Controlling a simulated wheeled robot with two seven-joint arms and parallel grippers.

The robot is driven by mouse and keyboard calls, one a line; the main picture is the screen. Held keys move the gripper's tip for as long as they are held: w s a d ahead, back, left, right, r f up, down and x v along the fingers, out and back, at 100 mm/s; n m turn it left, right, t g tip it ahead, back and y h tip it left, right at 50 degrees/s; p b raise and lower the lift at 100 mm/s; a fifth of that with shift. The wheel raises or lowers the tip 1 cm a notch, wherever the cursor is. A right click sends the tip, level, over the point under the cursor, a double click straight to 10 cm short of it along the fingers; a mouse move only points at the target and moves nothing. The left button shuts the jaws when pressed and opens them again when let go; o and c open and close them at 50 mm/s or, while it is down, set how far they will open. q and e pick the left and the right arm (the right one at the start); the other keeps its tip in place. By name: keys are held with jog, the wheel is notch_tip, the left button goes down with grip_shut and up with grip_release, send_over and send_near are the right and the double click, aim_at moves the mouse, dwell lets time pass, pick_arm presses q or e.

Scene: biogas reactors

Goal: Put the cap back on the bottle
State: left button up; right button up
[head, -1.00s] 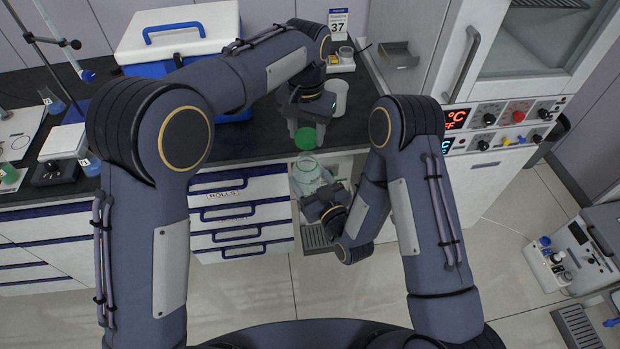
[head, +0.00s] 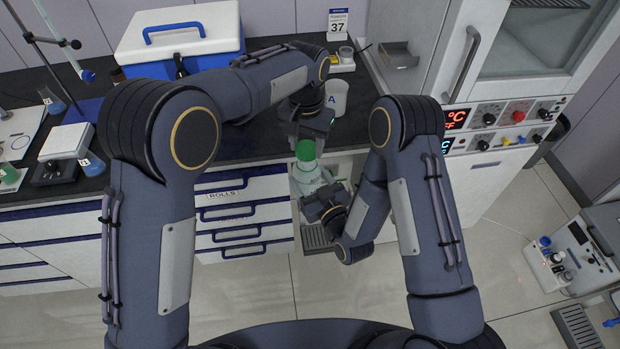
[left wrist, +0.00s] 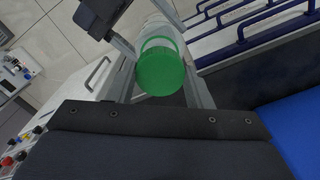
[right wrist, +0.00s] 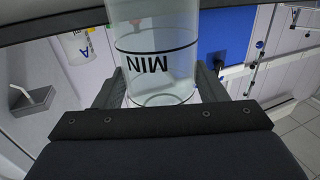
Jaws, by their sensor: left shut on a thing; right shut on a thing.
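The green cap (head: 305,150) is in my left gripper (head: 308,140), which is shut on it. In the head view the cap sits right over the mouth of the clear bottle (head: 308,174). In the left wrist view the cap (left wrist: 160,71) is between the fingers with the bottle (left wrist: 159,32) behind it; I cannot tell whether they touch. My right gripper (head: 328,196) is shut on the bottle's lower part. The right wrist view shows the bottle (right wrist: 155,50) between the fingers, with a MIN mark and clear liquid inside.
A white cup (head: 337,98) stands on the dark bench behind my left gripper. A blue and white cooler box (head: 182,45) is at the back left. White drawers (head: 243,212) are below the bench. An oven-like cabinet (head: 490,120) stands at the right.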

dwell(0.5)
pick_arm(q)
jog(key=shift+f, duration=0.85)
jog(key=shift+f, duration=0.6)
pick_arm(e)
jog(key=shift+r, duration=0.1)
